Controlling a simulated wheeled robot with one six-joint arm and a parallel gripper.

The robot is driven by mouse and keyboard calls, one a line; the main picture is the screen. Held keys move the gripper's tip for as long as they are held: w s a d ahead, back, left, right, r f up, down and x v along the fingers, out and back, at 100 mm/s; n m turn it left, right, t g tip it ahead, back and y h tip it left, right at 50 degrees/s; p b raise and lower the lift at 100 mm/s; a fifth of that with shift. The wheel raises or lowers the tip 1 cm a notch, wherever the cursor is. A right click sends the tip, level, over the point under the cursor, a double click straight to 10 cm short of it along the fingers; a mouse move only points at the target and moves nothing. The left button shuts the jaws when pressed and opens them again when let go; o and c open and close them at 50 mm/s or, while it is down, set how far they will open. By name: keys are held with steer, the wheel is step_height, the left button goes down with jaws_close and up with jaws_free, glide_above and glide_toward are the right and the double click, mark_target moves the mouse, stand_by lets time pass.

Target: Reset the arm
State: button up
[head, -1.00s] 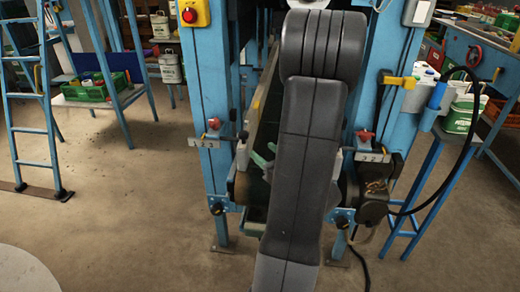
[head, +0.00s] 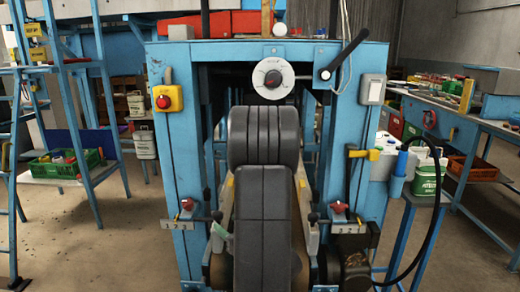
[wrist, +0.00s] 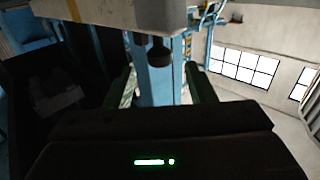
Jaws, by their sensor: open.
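My gripper (wrist: 160,72) shows in the wrist view with its two dark green fingers apart, open, and nothing is seen held between them. Beyond the fingers is a blue post with a dark round knob (wrist: 159,52) in front of it. In the head view my dark grey arm stands upright in front of the blue machine frame (head: 188,105). My gripper itself is not seen there. The arm hides the middle of the machine's opening.
The frame carries a round dial (head: 272,77), a black lever (head: 347,54) and a red button on a yellow box (head: 166,99). A blue stand with white-green containers (head: 426,175) is at right. A shelf with a green crate (head: 64,164) is at left. Bare floor lies left of the machine.

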steer(key=p+x, duration=0.1)
steer(key=x, duration=0.7)
steer(key=shift+a, duration=0.2)
steer(key=shift+d, duration=0.1)
